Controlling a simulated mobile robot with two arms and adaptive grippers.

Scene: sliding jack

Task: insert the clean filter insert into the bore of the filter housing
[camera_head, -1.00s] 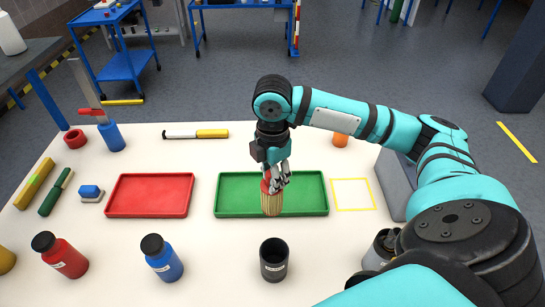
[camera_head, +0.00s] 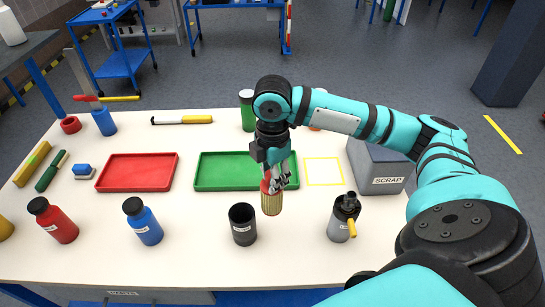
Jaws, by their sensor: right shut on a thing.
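My right gripper (camera_head: 277,183) points down and is shut on the red top of the filter insert (camera_head: 271,203), a tan pleated cylinder. The insert hangs upright. A dark open-topped cylinder, which looks like the filter housing (camera_head: 243,227), stands upright on the table, below and left of the insert in the picture. Its dark bore faces up and shows no insert at its mouth. The insert is apart from the housing. My left gripper is not in view.
A green tray (camera_head: 207,185) lies behind the insert, with a red tray (camera_head: 105,187) to its left. A grey scrap bin (camera_head: 372,180) and a grey-black can (camera_head: 341,222) stand right. Blue (camera_head: 146,226) and red (camera_head: 58,226) bottles stand left. A yellow-outlined square is empty.

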